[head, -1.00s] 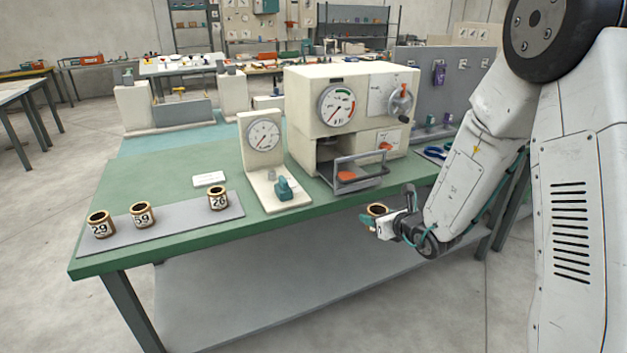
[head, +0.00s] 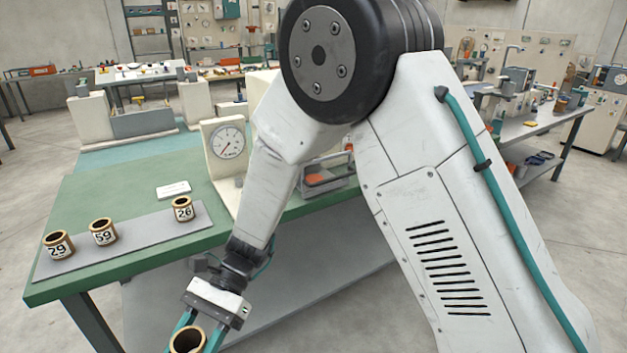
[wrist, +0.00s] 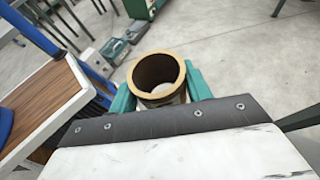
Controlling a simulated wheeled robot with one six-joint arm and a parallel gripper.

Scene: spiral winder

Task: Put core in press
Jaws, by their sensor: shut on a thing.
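My gripper (head: 190,342) is shut on a core (head: 187,340), a short brown tube with an open top. It holds the core in front of the green bench, low in the head view. The wrist view also shows this core (wrist: 157,76) upright between the teal fingers; its label is not visible. The press, a cream machine, is mostly hidden behind my arm. Its grey-framed opening with an orange part (head: 322,180) shows to the right of my forearm.
Cores marked 29 (head: 58,245), 59 (head: 103,232) and 26 (head: 182,209) stand on a grey mat (head: 130,240) on the green bench (head: 110,185). A cream dial gauge (head: 227,142) stands beside my forearm. Another workbench (head: 530,120) is at the right.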

